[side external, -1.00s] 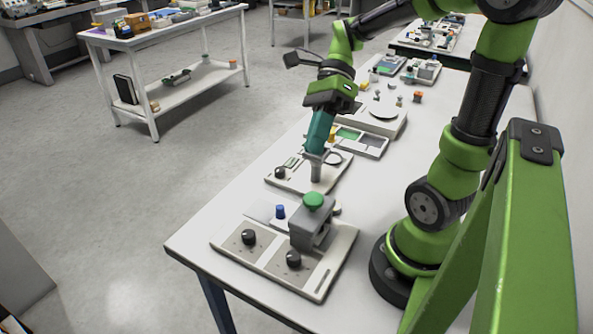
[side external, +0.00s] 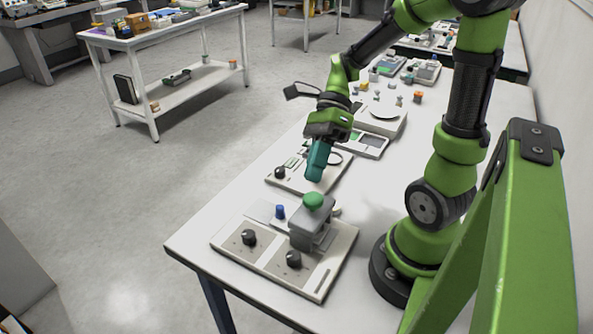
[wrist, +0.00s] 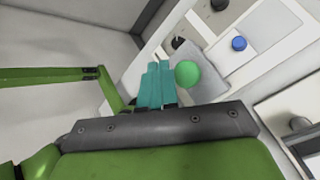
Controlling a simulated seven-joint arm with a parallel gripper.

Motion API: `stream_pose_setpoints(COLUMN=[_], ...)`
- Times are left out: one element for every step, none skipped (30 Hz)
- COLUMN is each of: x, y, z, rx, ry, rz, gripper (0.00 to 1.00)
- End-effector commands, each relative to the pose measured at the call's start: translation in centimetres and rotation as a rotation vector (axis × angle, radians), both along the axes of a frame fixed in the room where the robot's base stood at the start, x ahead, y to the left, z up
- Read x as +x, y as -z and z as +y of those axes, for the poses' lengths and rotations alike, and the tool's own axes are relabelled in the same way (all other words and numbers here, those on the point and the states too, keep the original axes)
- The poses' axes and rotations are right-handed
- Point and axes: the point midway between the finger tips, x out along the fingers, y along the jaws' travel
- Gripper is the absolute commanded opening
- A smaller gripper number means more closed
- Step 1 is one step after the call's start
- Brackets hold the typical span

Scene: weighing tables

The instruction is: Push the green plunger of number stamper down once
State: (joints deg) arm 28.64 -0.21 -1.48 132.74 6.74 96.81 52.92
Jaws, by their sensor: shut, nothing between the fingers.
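The number stamper (side external: 311,228) is a grey block with a rounded green plunger (side external: 313,201) on top. It stands upright on a pale panel near the table's front end. The plunger also shows in the wrist view (wrist: 187,74), just right of my fingertips. My gripper (side external: 314,178) has teal fingers, shut with nothing between them. In the side view the fingertips appear just above and behind the plunger, pointing down, with a small gap. My gripper also shows in the wrist view (wrist: 157,67). The stamper's underside is hidden.
The panel (side external: 228,243) carries black knobs (side external: 249,237) beside the stamper. A blue knob (side external: 280,211) stands left of the plunger. Another panel (side external: 335,178), a tray of compartments and a scale (side external: 385,112) lie farther back. The white table (side external: 200,225) is clear at its left front.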

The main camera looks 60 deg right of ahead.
Motion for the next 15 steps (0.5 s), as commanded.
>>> stream_pose_setpoints(x=[0.0,0.0,0.0,0.0,0.0,0.0,0.0,0.0,0.0,0.0,0.0,0.0,0.0,0.0,0.0], y=[0.7,1.0,1.3,1.6,1.8,2.1,2.2,2.4,2.5,2.6,2.6,2.7,2.7,2.7,2.7], z=[0.0,0.0,0.0,0.0,0.0,0.0,0.0,0.0,0.0,0.0,0.0,0.0,0.0,0.0,0.0], rx=[0.002,0.002,0.003,0.002,0.001,0.002,0.001,0.001,0.001,0.001,0.001,0.001,0.0,0.0,0.0], ry=[-0.001,-0.001,0.0,-0.001,-0.002,-0.002,-0.001,-0.001,-0.001,-0.001,-0.001,-0.001,-0.001,-0.001,-0.001], rz=[0.004,0.002,0.002,0.002,0.002,0.002,0.001,0.0,0.0,0.0,0.0,0.0,-0.001,-0.001,-0.001], gripper=[0.0,0.0,0.0,0.0,0.0,0.0,0.0,0.0,0.0,0.0,0.0,0.0,0.0,0.0,0.0])
